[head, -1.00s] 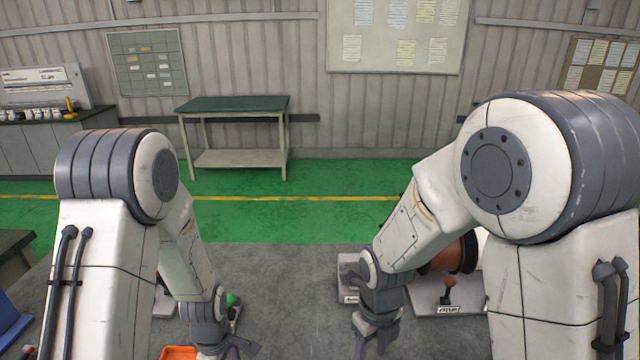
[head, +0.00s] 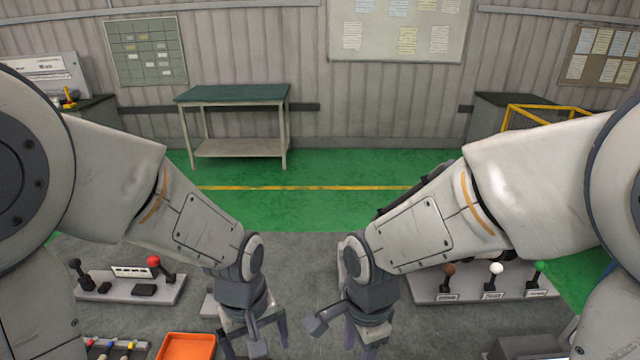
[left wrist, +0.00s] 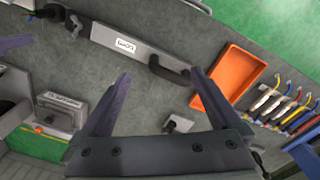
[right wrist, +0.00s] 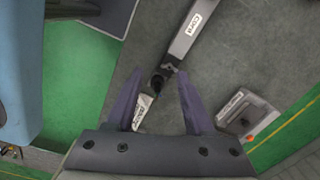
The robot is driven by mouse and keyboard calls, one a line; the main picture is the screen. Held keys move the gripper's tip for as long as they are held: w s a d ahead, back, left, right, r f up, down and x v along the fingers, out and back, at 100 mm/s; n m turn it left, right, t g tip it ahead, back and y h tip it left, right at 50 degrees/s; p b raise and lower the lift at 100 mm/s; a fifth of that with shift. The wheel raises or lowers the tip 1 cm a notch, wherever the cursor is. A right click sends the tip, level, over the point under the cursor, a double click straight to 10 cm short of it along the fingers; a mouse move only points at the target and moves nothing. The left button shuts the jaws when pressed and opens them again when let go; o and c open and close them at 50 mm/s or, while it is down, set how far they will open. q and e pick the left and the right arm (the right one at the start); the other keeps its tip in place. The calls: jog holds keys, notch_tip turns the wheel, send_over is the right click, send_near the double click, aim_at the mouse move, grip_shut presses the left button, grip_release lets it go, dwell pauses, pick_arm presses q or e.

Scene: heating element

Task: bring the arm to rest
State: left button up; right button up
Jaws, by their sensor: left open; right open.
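My left gripper (head: 252,340) hangs over the grey table, left of centre in the head view. It is open, and in the left wrist view its two dark fingers (left wrist: 160,90) are apart with nothing between them. My right gripper (head: 343,338) hangs close beside it on the right, also open. In the right wrist view its fingers (right wrist: 157,92) are apart, with a dark knob visible beyond them; I cannot tell the distance. A long grey bar with a white label (left wrist: 130,46) shows in the left wrist view, and a labelled grey bar (right wrist: 190,32) in the right wrist view.
An orange tray (head: 187,346) sits at the table's front left, beside several coloured-handled tools (left wrist: 285,108). A base (head: 125,286) with black and red knobs stands left. A base (head: 468,294) with brown, white and green knobs stands right. Beyond lies open green floor (head: 320,205).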

pick_arm(q)
jog(key=s+d+r+m, duration=0.2)
jog(key=s+r+m, duration=0.1)
jog(key=s+m, duration=0.2)
jog(key=s+d+r+m, duration=0.3)
jog(key=s+m, duration=0.3)
jog(key=m, duration=0.1)
jog(key=shift+d+r+m+h, duration=0.25)
jog(key=shift+d+m+h, duration=0.05)
jog(key=shift+d+m, duration=0.1)
pick_arm(e)
jog(key=s+r+n, duration=0.2)
jog(key=s+n, duration=0.2)
jog(key=n, duration=0.6)
jog(key=s+a+r+n, duration=0.1)
jog(key=s+r+n, duration=0.2)
jog(key=n, duration=0.8)
jog(key=shift+s+y, duration=0.3)
jog(key=shift+s, duration=1)
pick_arm(q)
jog(key=shift+s, duration=0.1)
pick_arm(e)
jog(key=shift+a, duration=0.1)
